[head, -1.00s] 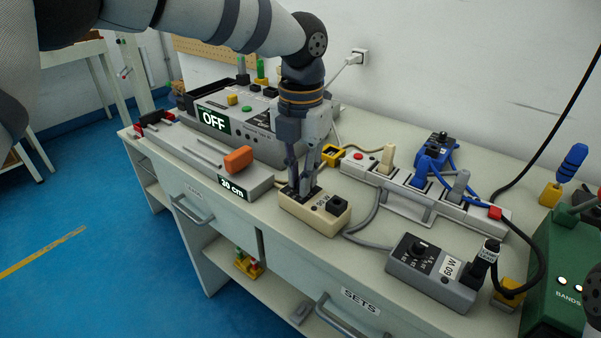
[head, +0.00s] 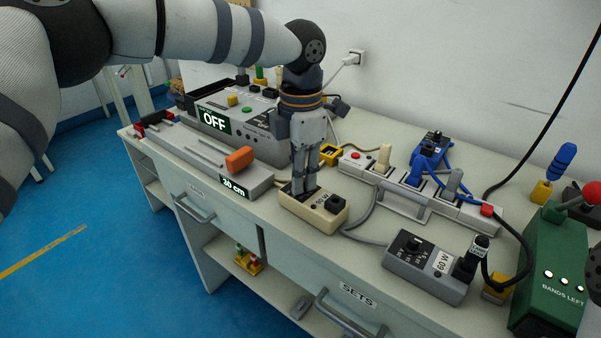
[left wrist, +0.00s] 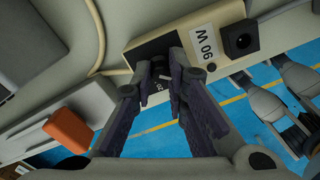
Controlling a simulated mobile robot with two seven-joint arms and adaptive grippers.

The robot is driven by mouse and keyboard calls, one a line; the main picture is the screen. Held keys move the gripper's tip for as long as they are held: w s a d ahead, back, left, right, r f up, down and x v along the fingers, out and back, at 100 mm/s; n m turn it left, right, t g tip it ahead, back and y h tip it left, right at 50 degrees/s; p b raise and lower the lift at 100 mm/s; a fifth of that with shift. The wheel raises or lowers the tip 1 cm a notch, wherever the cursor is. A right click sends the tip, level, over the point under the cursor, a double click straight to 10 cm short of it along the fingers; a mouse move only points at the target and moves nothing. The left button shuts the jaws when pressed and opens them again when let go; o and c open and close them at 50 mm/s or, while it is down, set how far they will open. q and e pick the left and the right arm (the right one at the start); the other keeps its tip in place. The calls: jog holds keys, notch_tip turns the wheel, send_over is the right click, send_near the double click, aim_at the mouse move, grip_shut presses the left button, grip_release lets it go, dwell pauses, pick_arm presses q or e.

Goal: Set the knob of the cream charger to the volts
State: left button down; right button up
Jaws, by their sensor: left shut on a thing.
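The cream charger (head: 322,218) sits near the front edge of the bench, with a 90 W label and a black socket block on its right part. My left gripper (head: 303,190) points straight down over the charger's left part. In the left wrist view its fingertips (left wrist: 160,72) are closed around the dark knob (left wrist: 160,62) on the cream charger (left wrist: 138,52). The fingers hide most of the knob, so its pointer and the scale marks cannot be read.
A grey 60 W charger (head: 425,268) stands to the right, and a grey power strip (head: 405,192) with plugs and cables behind. A green box (head: 553,270) stands far right.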

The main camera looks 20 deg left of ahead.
dwell(0.5)
pick_arm(q)
jog(key=c, duration=1.6)
grip_release()
jog(key=shift+o, duration=0.2)
notch_tip(320, 180, up, 12)
